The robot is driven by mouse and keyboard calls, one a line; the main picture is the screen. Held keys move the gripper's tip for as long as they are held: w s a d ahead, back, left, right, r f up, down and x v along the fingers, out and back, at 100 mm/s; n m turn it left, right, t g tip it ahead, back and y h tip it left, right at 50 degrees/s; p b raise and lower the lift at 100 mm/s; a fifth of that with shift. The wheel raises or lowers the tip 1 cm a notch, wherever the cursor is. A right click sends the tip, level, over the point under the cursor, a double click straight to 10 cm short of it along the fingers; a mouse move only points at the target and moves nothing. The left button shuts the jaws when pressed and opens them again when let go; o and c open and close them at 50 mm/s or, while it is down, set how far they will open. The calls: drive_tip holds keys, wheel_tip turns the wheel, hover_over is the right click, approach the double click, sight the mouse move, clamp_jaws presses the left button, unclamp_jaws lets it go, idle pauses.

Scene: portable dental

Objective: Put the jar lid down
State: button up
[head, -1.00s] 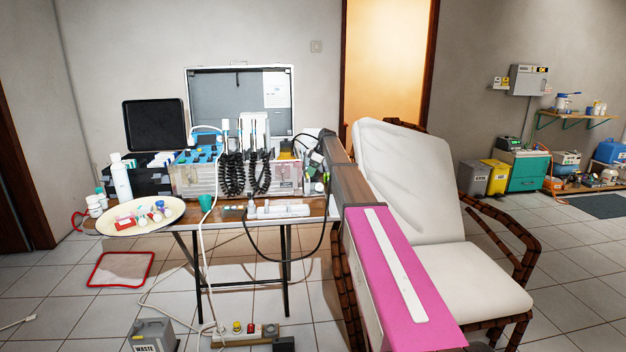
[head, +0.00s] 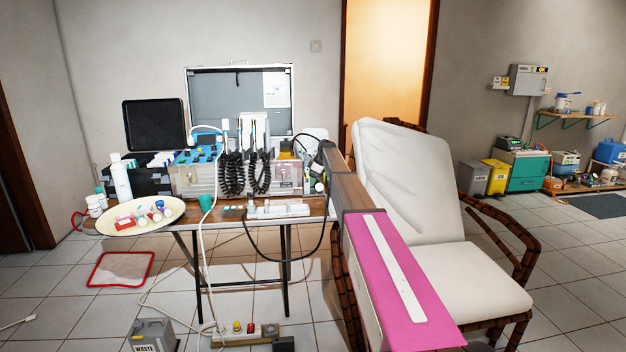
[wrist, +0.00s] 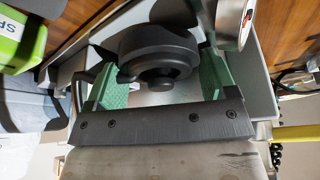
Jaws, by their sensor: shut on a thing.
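The jar lid (wrist: 158,50) appears to be the dark, round, stepped piece in the wrist view. It sits between the two green finger pads of my gripper (wrist: 165,82), which is shut on it. A pale grey surface lies beyond the lid; I cannot tell whether the lid touches it. My fingers and the lid cannot be made out there.
A silver round tin (wrist: 232,22) is close beside the right finger. A green labelled box (wrist: 18,40) is at the left. On the table are a cream oval tray (head: 115,227) with small items, a white bottle (head: 121,180) and an equipment case (head: 200,181). The reclining chair (head: 405,180) stands right.

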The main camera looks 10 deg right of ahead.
drive_tip(key=shift+f, duration=0.15)
drive_tip(key=o, duration=0.6)
drive_tip(key=shift+o, duration=0.2)
drive_tip(key=shift+r, duration=0.5)
drive_tip(key=v, duration=1.2)
drive_tip(key=shift+r, duration=0.1)
